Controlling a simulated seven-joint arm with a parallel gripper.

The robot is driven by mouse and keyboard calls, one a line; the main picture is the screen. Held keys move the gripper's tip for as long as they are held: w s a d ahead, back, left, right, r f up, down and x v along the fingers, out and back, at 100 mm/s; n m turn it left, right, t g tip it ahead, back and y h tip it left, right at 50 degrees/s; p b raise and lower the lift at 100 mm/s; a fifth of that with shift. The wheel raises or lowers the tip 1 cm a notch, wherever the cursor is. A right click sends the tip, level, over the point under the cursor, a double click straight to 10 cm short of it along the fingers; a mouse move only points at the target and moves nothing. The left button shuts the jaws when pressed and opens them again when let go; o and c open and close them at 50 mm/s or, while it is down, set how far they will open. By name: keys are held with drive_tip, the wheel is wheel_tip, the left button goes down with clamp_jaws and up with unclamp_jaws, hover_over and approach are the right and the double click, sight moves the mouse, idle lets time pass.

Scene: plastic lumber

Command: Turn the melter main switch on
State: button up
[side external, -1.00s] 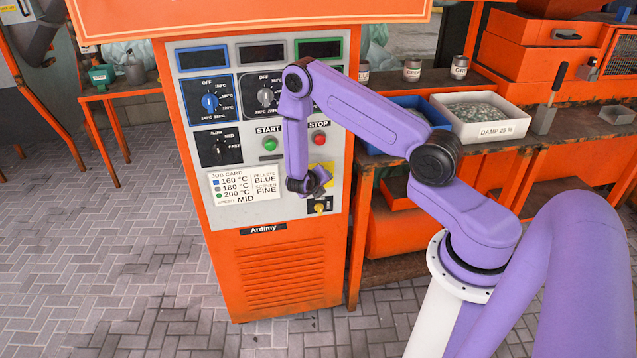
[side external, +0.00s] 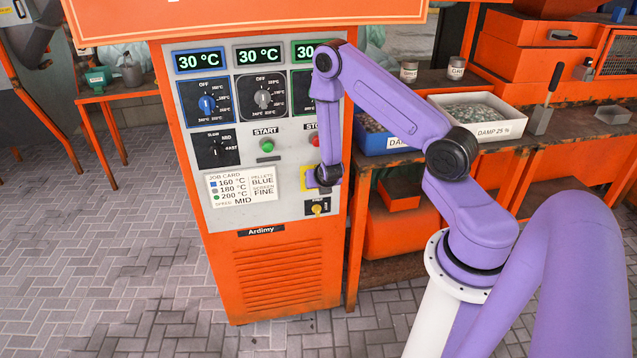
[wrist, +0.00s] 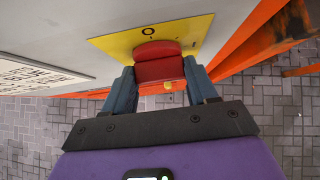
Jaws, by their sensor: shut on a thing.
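The melter main switch is a red handle (wrist: 158,68) on a yellow plate (wrist: 115,42) on the melter's front panel (side external: 225,165). In the wrist view an "O" mark shows on the plate just beyond the handle. My gripper (wrist: 160,80) is shut on the red handle, one finger on each side. In the side view my gripper (side external: 325,180) is at the lower right of the panel and hides the handle. Part of the yellow plate (side external: 306,178) shows to its left. The melter's displays are lit; the blue-framed display (side external: 199,60) reads 30 °C.
A yellow knob (side external: 317,208) sits just below my gripper. The green START button (side external: 267,145) and the partly hidden red STOP button (side external: 314,140) are above. Dials and a job card (side external: 242,186) are to the left. A bench (side external: 450,163) with trays stands to the right.

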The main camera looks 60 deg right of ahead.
idle(0.4)
drive_tip(key=o, duration=1.1)
drive_tip(key=shift+c, duration=0.2)
drive_tip(key=v, duration=1.7)
drive_tip(key=shift+r, duration=0.2)
drive_tip(key=shift+s, duration=0.15)
